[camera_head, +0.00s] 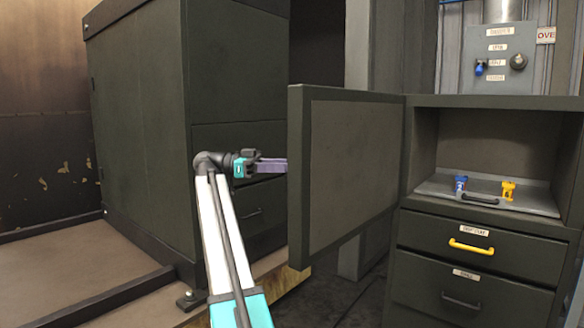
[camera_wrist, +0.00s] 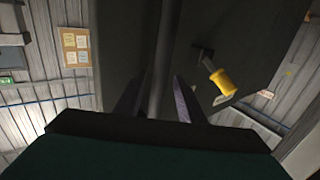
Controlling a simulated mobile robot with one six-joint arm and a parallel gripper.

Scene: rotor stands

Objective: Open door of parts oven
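The parts oven door (camera_head: 350,165) stands swung wide open to the left of the oven (camera_head: 490,102), its inner panel facing the head camera. Inside the open chamber a grey tray (camera_head: 535,201) holds a blue part (camera_head: 460,183) and a yellow part (camera_head: 508,189). My gripper (camera_head: 272,165) is at the door's free edge, on its outer side. In the wrist view, my gripper's fingers (camera_wrist: 158,100) are apart, with a dark bar between them; contact is unclear. A yellow-gripped handle (camera_wrist: 222,82) on a dark panel is right of the fingers.
Below the chamber are a drawer with a yellow handle (camera_head: 471,247) and one with a dark handle (camera_head: 461,300). A control panel (camera_head: 498,58) is above. A large dark cabinet (camera_head: 140,120) stands close behind my arm at left. Floor shows below the door.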

